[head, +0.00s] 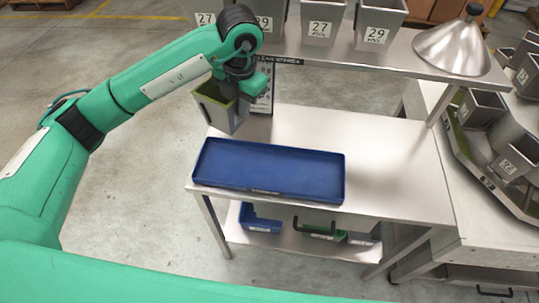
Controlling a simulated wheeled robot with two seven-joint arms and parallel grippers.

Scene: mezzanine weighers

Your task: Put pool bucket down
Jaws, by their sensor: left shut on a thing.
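The pool bucket (220,112) is a grey metal bucket with a green inner rim. My left gripper (240,88) is shut on it and holds it at the back left of the metal table (385,155), behind the blue tray. The bucket looks roughly upright. Whether its bottom touches the table cannot be told from this view. The gripper's fingers partly cover the bucket's right side. My right gripper is not in view.
An empty-looking blue tray (268,176) lies along the table's front left. Numbered grey buckets (321,22) and a metal cone (451,48) stand on the shelf above. Several hoppers (515,158) are at the right. The table's middle and right are clear.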

